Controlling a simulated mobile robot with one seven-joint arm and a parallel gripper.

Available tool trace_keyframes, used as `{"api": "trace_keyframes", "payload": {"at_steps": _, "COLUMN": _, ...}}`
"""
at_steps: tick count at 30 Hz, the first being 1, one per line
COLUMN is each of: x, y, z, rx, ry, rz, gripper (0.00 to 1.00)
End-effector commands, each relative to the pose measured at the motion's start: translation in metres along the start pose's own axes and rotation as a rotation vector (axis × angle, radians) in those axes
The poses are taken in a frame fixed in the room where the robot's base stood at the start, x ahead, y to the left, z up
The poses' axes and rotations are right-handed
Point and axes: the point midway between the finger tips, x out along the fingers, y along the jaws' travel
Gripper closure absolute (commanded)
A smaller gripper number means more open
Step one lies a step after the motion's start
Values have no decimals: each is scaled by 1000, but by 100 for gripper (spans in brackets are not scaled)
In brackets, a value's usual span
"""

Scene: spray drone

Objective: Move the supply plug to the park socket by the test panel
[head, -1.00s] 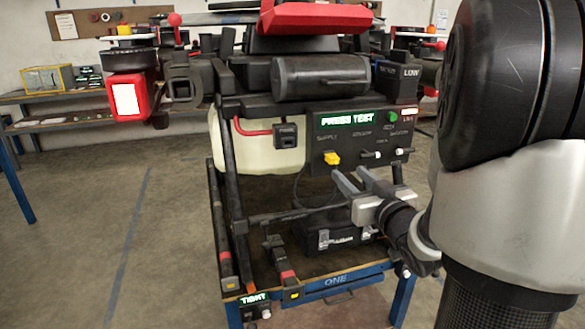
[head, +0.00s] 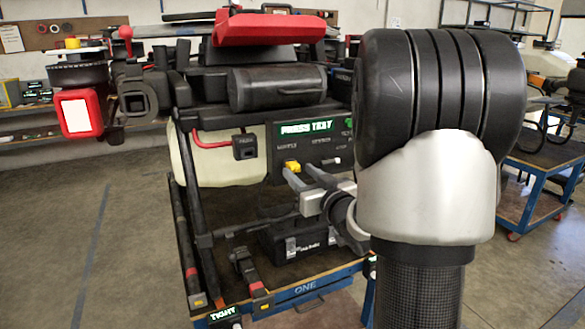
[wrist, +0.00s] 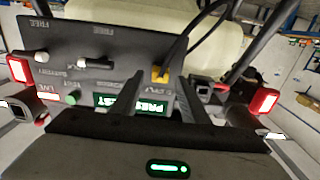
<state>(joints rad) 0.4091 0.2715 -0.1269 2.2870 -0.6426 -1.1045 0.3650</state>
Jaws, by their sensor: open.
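The yellow supply plug (head: 292,166) sits in the supply socket of the dark test panel (head: 325,150), under the lit PRESS TEST display. It also shows in the wrist view (wrist: 159,74), with a black cable running from it. The park socket (head: 245,147) is a small dark box left of the panel, by a red hose. My gripper (head: 300,171) is open and empty, its fingertips just in front of the panel near the plug. In the wrist view its fingers (wrist: 185,88) point at the panel, with the plug beside the tips. My arm hides the panel's right part.
The drone's black frame, cylinder (head: 278,88) and red top part (head: 268,27) overhang the panel. A pale tank (head: 205,158) stands behind the park socket. A black case (head: 297,240) lies below on the blue cart (head: 310,290). Floor at the left is clear.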

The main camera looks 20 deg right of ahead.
Motion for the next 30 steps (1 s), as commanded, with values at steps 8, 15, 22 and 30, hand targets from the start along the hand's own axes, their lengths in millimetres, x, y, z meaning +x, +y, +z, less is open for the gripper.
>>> {"api": "trace_keyframes", "payload": {"at_steps": 8, "x": 23, "y": 0, "z": 2, "rx": 1, "ry": -1, "rz": -1, "gripper": 59}}
{"api": "trace_keyframes", "payload": {"at_steps": 15, "x": 26, "y": 0, "z": 1, "rx": 2, "ry": -1, "rz": 0, "gripper": 59}}
{"api": "trace_keyframes", "payload": {"at_steps": 22, "x": 26, "y": 0, "z": 1, "rx": 1, "ry": -1, "rz": 0, "gripper": 59}}
{"api": "trace_keyframes", "payload": {"at_steps": 30, "x": 26, "y": 0, "z": 2, "rx": 1, "ry": -1, "rz": 0, "gripper": 59}}
